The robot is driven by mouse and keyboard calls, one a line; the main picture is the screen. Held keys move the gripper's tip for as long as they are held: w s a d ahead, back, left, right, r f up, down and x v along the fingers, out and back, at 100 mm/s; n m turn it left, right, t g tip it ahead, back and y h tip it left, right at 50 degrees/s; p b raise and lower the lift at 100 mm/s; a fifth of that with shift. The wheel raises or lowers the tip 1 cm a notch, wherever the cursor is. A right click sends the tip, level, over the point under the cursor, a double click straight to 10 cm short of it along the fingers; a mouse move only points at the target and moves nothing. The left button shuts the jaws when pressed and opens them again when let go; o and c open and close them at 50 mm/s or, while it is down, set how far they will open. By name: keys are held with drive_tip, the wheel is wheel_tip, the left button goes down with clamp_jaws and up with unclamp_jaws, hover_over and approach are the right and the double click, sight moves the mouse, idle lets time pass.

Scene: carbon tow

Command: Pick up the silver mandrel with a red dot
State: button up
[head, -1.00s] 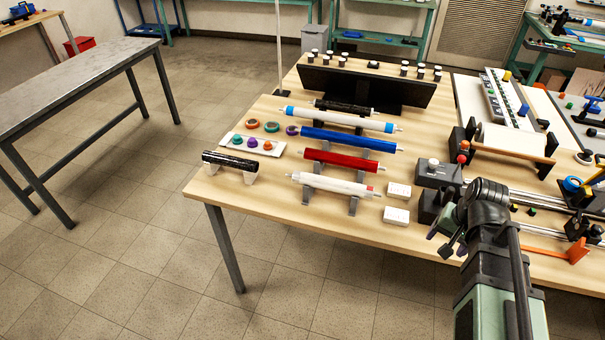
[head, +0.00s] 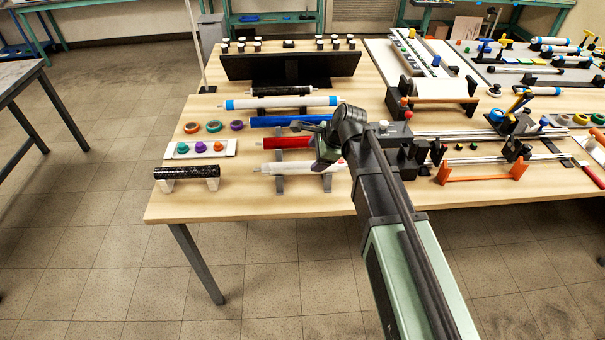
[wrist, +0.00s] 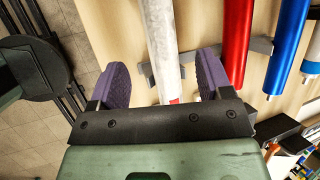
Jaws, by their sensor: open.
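The silver mandrel (head: 282,168) is a pale grey-white roll lying on dark stands, the nearest of several rolls on the wooden table. In the wrist view the silver mandrel (wrist: 163,50) runs between my two purple finger pads, with a small red mark near its end by the gripper body. My gripper (wrist: 163,82) is open, with a pad on either side of the mandrel. I cannot tell how far above it the pads are.
The red roll (head: 285,142) and blue roll (head: 290,121) lie just behind, parallel to the mandrel. A black roll (head: 187,172) rests on its own stand at the left. A white tray (head: 227,147) holds small coloured pieces. An orange stand (head: 483,175) is to the right.

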sight(308, 164)
drive_tip(key=x, duration=0.2)
drive_tip(key=shift+f+b, duration=0.4)
drive_tip(key=shift+a+r, duration=0.1)
drive_tip(key=shift+a, duration=0.05)
drive_tip(key=b+x, duration=0.4)
drive_tip(key=x, duration=0.1)
drive_tip(key=shift+d, duration=0.2)
drive_tip(key=shift+a+b, duration=0.15)
drive_tip(key=shift+b, duration=0.15)
drive_tip(key=c, duration=1.2)
